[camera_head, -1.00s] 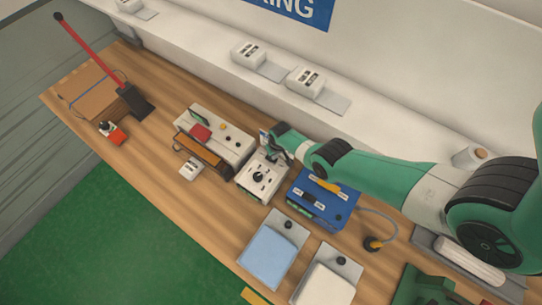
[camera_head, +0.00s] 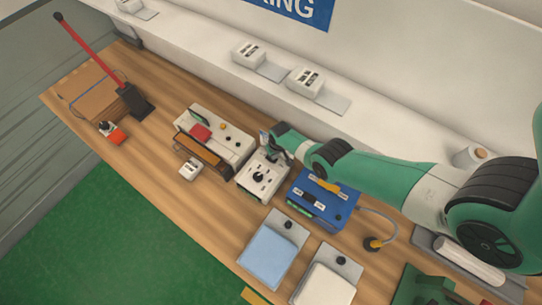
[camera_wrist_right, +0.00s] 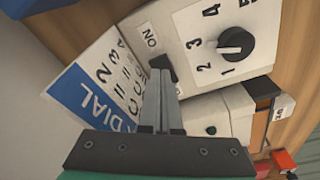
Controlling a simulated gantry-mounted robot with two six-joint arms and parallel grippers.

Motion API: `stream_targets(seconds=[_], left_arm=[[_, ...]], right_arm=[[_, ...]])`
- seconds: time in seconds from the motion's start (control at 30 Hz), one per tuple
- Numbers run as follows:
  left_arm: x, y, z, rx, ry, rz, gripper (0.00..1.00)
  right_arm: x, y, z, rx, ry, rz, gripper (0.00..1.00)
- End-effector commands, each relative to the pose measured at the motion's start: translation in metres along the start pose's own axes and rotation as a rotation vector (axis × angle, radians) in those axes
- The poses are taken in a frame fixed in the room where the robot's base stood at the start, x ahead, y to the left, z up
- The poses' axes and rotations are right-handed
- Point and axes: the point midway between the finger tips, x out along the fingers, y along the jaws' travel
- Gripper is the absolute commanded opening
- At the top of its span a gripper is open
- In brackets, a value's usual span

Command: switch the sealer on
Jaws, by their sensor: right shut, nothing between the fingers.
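A pale box (camera_head: 256,187) with a black dial and small switches stands mid-bench in the head view. The wrist view shows this box (camera_wrist_right: 193,22) close up, with numbers around its black dial (camera_wrist_right: 235,44). A black switch (camera_wrist_right: 160,61) sits beside the word ON. My right gripper (camera_wrist_right: 163,75) is shut and empty, its fingertips at the switch; I cannot tell whether they touch it. In the head view the right gripper (camera_head: 279,155) is over the box's back edge, tips partly hidden. My left gripper is not in view.
A pale machine (camera_head: 228,128) with a brown front bar stands left of the box. A blue box (camera_head: 335,213) stands close on its right. A blue and white card (camera_wrist_right: 88,88) lies beside the box. Bare wood lies in front (camera_head: 195,205).

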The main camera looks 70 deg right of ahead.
Motion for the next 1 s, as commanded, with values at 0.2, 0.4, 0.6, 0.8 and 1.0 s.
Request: stream_targets(seconds=[0.2,0.4,0.6,0.8,1.0], left_arm=[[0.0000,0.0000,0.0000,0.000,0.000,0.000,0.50],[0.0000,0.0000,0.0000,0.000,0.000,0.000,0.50],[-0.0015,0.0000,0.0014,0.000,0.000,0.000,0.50],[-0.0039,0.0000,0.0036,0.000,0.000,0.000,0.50],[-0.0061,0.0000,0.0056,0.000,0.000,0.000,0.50]], right_arm=[[0.0000,0.0000,0.0000,0.000,0.000,0.000,0.00],[0.0000,0.0000,0.0000,0.000,0.000,0.000,0.00],[0.0021,0.0000,0.0003,0.000,0.000,0.000,0.00],[0.0052,0.0000,0.0008,0.000,0.000,0.000,0.00],[0.0082,0.0000,0.0012,0.000,0.000,0.000,0.00]])
